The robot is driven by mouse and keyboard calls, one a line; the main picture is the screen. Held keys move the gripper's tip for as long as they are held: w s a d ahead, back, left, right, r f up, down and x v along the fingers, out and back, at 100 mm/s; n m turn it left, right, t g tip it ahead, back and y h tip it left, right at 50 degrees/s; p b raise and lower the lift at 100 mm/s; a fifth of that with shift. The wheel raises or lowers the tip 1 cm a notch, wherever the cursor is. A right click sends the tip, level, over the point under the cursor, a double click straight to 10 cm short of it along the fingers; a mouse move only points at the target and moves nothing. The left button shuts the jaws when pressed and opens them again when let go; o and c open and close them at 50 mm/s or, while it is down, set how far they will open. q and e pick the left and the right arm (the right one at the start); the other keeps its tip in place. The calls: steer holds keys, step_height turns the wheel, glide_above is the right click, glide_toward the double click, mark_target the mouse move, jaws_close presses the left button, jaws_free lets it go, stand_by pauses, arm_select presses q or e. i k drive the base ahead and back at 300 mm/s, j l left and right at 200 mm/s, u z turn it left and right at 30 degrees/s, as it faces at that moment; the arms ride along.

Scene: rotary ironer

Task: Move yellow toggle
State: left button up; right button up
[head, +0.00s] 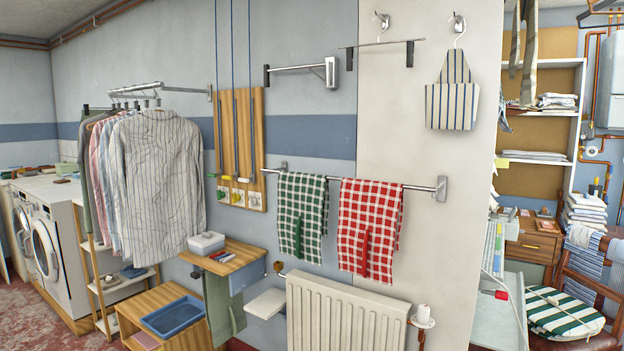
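A wooden board (257,135) is fixed to the wall left of the towel rail, with blue cords running down in front of it. Small toggles hang at the cord ends near its lower part. One toggle looks yellow (227,178), but it is very small here. A green toggle (212,175) is to its left and a reddish-orange one (244,180) to its right. Several white tiles with coloured marks (238,197) sit along the bottom of the board. Neither of my grippers is in view, and nothing touches the toggles.
Striped shirts (160,185) hang left of the board. Below it is a wooden wall shelf (238,258) with a white box (207,242). Checked towels (370,225) hang on a rail above a radiator (345,315). A crate stand with a blue tub (173,316) is lower left.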

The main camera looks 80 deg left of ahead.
mark_target(235, 177)
steer(key=u, duration=3.15)
steer(key=i+j+z, duration=0.2)
steer(key=z, duration=0.3)
steer(key=i+j+z, duration=0.35)
steer(key=z, duration=0.15)
